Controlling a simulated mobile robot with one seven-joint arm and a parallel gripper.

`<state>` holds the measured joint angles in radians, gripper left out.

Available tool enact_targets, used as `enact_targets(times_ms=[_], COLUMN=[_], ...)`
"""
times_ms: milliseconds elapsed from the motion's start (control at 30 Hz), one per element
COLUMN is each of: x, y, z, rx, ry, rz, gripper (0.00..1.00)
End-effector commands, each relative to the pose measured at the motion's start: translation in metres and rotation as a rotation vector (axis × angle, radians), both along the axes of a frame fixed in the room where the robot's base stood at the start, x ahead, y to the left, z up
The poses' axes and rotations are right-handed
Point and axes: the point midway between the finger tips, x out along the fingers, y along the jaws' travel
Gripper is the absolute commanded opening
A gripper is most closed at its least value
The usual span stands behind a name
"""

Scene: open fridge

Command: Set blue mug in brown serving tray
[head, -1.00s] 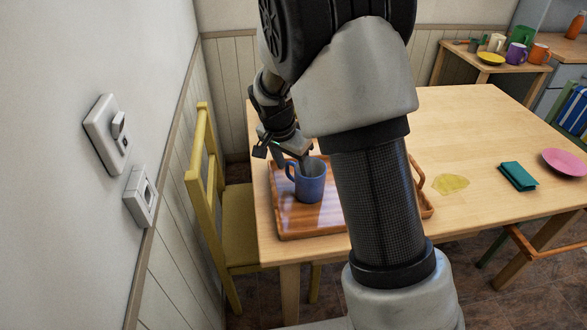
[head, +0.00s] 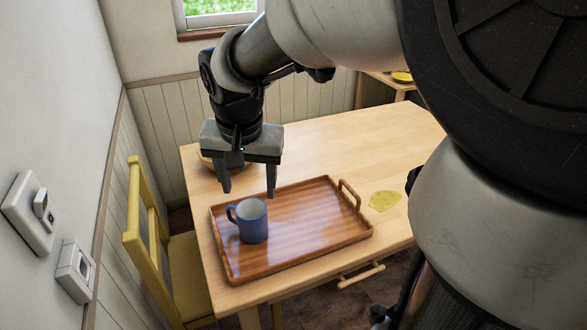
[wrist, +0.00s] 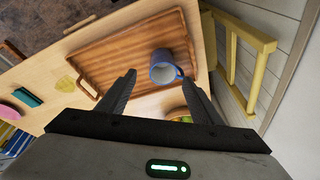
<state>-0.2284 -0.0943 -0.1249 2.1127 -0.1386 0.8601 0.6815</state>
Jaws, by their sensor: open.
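The blue mug (head: 249,222) stands upright in the left part of the brown serving tray (head: 318,240), with its handle to the left. The tray lies on the wooden table. My gripper (head: 248,192) is open and empty, above and behind the mug, and apart from it. In the wrist view the mug (wrist: 163,72) shows beyond the open fingers of my gripper (wrist: 160,85), on the tray (wrist: 110,65).
A yellow chair (head: 150,245) stands at the table's left by the wall. A bowl (head: 222,158) sits behind my gripper, partly hidden. A yellow patch (head: 384,201) lies right of the tray. The table's back right is clear.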

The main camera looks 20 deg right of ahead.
Motion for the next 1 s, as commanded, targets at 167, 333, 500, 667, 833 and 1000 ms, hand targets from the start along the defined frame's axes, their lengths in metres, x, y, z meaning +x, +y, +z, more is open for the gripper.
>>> enact_targets(times_ms=[167, 333, 500, 667, 833, 1000], x=[-0.081, -0.131, -0.149, -0.15, -0.15, -0.15], y=[-0.011, -0.015, -0.016, -0.015, -0.015, -0.015], z=[0.041, 0.042, 0.038, 0.037, 0.039, 0.063], rx=[-0.025, -0.088, -0.124, -0.128, -0.126, -0.126], ry=[-0.12, -0.176, -0.196, -0.195, -0.196, -0.196], rz=[0.242, 0.405, 0.475, 0.484, 0.483, 0.483], gripper=[0.59, 0.59, 0.59, 0.59, 0.59, 0.59])
